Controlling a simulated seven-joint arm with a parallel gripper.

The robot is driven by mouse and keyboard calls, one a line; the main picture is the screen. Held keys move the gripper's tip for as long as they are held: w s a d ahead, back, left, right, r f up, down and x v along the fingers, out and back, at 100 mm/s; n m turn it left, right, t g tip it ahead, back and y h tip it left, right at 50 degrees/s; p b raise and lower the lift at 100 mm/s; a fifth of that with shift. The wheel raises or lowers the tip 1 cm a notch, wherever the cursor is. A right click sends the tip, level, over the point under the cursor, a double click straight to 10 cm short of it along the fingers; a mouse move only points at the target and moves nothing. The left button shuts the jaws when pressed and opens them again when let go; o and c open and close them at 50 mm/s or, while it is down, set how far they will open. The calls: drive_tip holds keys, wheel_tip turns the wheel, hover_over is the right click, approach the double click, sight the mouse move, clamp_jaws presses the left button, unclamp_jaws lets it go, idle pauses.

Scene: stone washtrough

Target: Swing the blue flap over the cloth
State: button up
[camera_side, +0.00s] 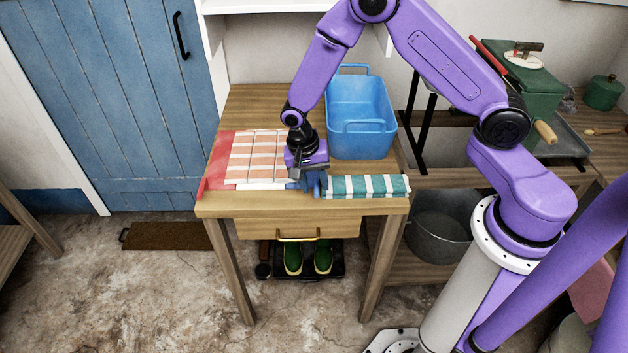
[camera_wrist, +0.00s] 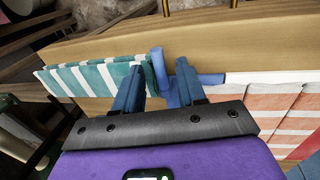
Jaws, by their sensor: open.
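A striped orange-and-white cloth (camera_side: 257,155) lies flat on the left of the wooden table, over a board with a red panel (camera_side: 218,160) and a white part. In the wrist view the cloth (camera_wrist: 270,104) is at the right. The blue flap (camera_wrist: 210,79) shows beside the cloth, near and partly behind my fingers; its far extent is hidden. My gripper (camera_side: 309,180) is open and low over the table front, just right of the cloth. In the wrist view, blue shows between its fingertips (camera_wrist: 160,72); I cannot tell whether they touch it.
A teal-and-white striped folded cloth (camera_side: 364,187) lies close to the right of my gripper, along the front edge. A blue plastic basket (camera_side: 362,112) stands behind. The table (camera_side: 245,100) is bare at the back left. A drawer with a brass handle (camera_side: 297,234) is below.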

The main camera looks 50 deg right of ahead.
clamp_jaws()
